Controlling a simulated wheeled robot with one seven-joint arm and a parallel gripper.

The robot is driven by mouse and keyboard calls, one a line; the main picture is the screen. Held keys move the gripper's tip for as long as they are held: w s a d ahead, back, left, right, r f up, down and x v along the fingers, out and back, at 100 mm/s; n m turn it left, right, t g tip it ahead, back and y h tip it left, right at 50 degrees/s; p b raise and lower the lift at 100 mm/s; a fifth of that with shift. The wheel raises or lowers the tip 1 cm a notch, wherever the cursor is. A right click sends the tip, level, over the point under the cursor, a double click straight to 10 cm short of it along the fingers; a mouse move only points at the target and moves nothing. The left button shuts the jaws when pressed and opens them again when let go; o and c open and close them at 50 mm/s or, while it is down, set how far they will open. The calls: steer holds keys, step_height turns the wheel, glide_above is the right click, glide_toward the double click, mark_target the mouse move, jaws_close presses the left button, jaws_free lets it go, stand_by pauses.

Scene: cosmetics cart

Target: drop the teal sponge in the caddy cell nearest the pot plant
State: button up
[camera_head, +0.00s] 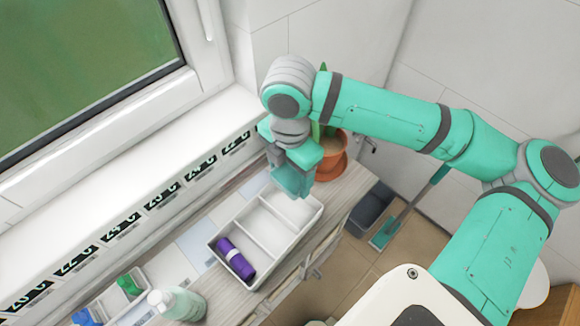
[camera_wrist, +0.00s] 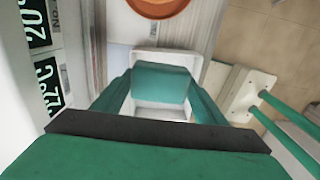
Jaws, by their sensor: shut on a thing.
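The teal sponge (camera_wrist: 160,82) is between my gripper's two fingers in the wrist view. My gripper (camera_head: 292,184) is shut on it and points down over the far end of the white caddy (camera_head: 287,247). In the head view, sponge and fingers share a colour and cannot be told apart clearly. The caddy has three cells in a row. A purple roll (camera_head: 236,259) lies in the near-left cell; the middle cell looks empty. The far cell, beside the pot plant (camera_head: 331,155), is partly hidden by my gripper. The terracotta pot also shows in the wrist view (camera_wrist: 158,8).
A pale green bottle (camera_head: 178,304) and a white tray with green and blue items (camera_head: 128,285) stand at the near left. A wall with temperature labels (camera_head: 160,195) runs along the left. A dark bin (camera_head: 371,208) stands on the floor at right.

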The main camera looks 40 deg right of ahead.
mark_target(289, 175)
steer(key=shift+f, duration=0.65)
steer(key=o, duration=1.1)
step_height(289, 175, up, 11)
steer(key=shift+f, duration=0.1)
